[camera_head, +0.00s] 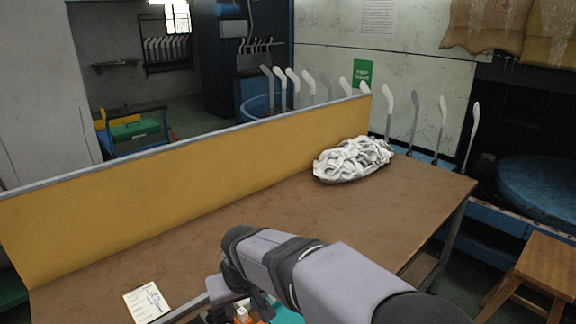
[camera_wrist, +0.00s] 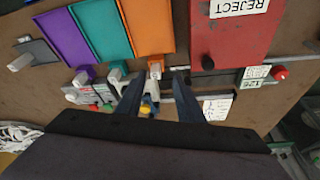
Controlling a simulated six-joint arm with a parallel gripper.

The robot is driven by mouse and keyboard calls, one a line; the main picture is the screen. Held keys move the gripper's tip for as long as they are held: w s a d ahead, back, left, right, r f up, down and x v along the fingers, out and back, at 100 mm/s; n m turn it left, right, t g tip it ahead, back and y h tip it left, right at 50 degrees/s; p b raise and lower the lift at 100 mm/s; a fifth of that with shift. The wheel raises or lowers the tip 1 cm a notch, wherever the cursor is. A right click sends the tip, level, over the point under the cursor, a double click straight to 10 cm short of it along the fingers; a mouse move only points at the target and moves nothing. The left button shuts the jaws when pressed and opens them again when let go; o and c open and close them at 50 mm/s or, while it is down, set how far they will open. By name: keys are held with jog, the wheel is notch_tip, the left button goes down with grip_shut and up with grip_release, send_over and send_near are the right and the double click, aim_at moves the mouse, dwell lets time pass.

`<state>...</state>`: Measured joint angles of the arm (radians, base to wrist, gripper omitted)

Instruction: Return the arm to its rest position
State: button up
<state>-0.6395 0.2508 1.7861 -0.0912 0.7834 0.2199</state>
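My arm (camera_head: 300,265) reaches in from the lower right of the head view, above the brown table (camera_head: 240,225). My gripper is hidden or cut off at the bottom there. In the wrist view my gripper (camera_wrist: 160,76) points down over the table. Its two dark fingers are apart with a gap between them, and I see nothing held. Small yellow, white and blue parts (camera_wrist: 150,103) show in the gap, seemingly below the fingers. A white heap of socks (camera_head: 353,160) lies at the table's far right; its edge also shows at the left of the wrist view (camera_wrist: 15,136).
Purple (camera_wrist: 66,38), teal (camera_wrist: 100,30) and orange (camera_wrist: 147,26) trays and a red REJECT bin (camera_wrist: 230,40) lie around the gripper. A yellow partition (camera_head: 190,175) runs along the table's back. A paper note (camera_head: 147,302) lies at front left. The table's middle is clear.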

jog(key=s+d+m+g+h+p, duration=0.1)
jog(key=s+d+m+p, duration=0.3)
jog(key=d, duration=1.2)
jog(key=s+d+m+g+p, duration=0.1)
jog(key=s+d+g+p, duration=0.1)
jog(key=s+d, duration=0.9)
jog(key=shift+s+f+h+p, duration=0.3)
jog(key=shift+s+f+p, duration=0.15)
jog(key=shift+s+p, duration=0.45)
jog(key=shift+s, duration=0.1)
